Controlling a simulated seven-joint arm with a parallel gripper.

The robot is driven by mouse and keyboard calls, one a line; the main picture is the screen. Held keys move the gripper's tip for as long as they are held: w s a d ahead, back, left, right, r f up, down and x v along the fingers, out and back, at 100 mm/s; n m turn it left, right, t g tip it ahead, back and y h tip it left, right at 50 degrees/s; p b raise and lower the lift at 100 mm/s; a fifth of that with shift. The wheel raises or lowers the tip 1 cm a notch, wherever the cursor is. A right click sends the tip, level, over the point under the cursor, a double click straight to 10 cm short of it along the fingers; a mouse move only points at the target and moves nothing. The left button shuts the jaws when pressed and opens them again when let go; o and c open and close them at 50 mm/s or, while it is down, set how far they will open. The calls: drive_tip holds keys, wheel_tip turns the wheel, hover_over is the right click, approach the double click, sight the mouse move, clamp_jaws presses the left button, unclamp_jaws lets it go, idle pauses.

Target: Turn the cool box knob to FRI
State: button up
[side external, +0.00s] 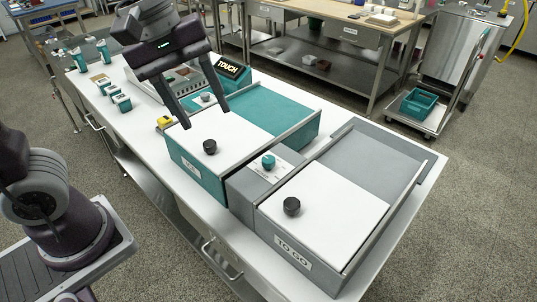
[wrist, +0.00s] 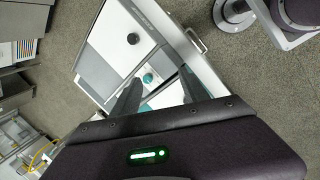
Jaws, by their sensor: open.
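A teal knob (side external: 268,161) sits on a small grey panel with dial markings between two boxes; the markings are too small to read. It also shows in the wrist view (wrist: 148,78), just ahead of the fingertips. My gripper (side external: 206,116) is open and empty. It hangs above the white lid of the teal box (side external: 201,180), to the left of the teal knob and apart from it. Its two fingers also show in the wrist view (wrist: 158,88). The grey box (side external: 274,229), labelled TO GO, stands on the other side of the panel.
Black lid knobs stand up from the teal box (side external: 209,146) and the grey box (side external: 291,206). A raised rail (side external: 385,230) edges the grey box. A yellow item (side external: 164,121) and a TOUCH sign (side external: 232,67) stand behind. The white table (side external: 409,208) has bare room at right.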

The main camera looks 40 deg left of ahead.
drive_tip(key=w+f+n+g, duration=0.2)
drive_tip(key=w+f+n, duration=0.5)
drive_tip(key=w+n, duration=0.2)
drive_tip(key=n+y, duration=0.2)
drive_tip(key=n, duration=0.4)
hover_over(269, 159)
wheel_tip(269, 159, down, 5)
drive_tip(key=shift+f, duration=0.1)
wheel_tip(269, 159, down, 7)
drive_tip(key=shift+f, duration=0.1)
clamp_jaws()
